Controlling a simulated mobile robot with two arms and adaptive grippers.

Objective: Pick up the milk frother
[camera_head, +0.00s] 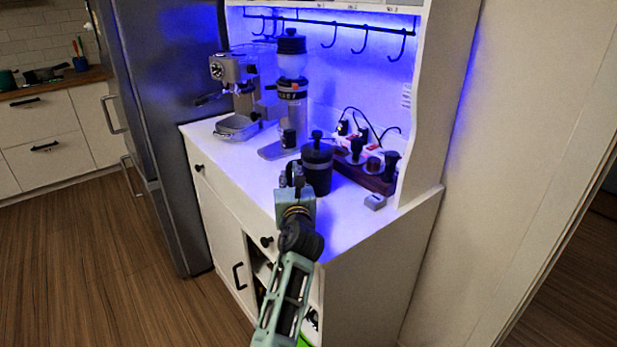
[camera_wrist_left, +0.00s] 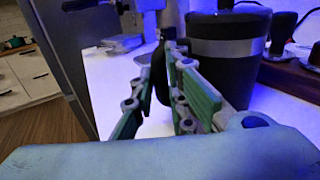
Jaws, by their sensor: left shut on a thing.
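My left gripper (camera_head: 293,183) reaches over the front of the white cabinet top, just left of a black canister. In the left wrist view its green-padded fingers (camera_wrist_left: 160,108) are closed around a slim dark upright thing, which I take to be the milk frother (camera_wrist_left: 160,74). The fingers hide much of it, and I cannot tell whether its lower end touches the counter. In the head view the frother is mostly hidden by the gripper. My right gripper is not in view.
The black canister (camera_head: 317,172) stands close to the right of my gripper. A grinder (camera_head: 291,95) and an espresso machine (camera_head: 237,90) stand farther back. A wooden tamper stand (camera_head: 368,176) and a small grey block (camera_head: 375,201) are at the right. The front left counter (camera_head: 232,165) is clear.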

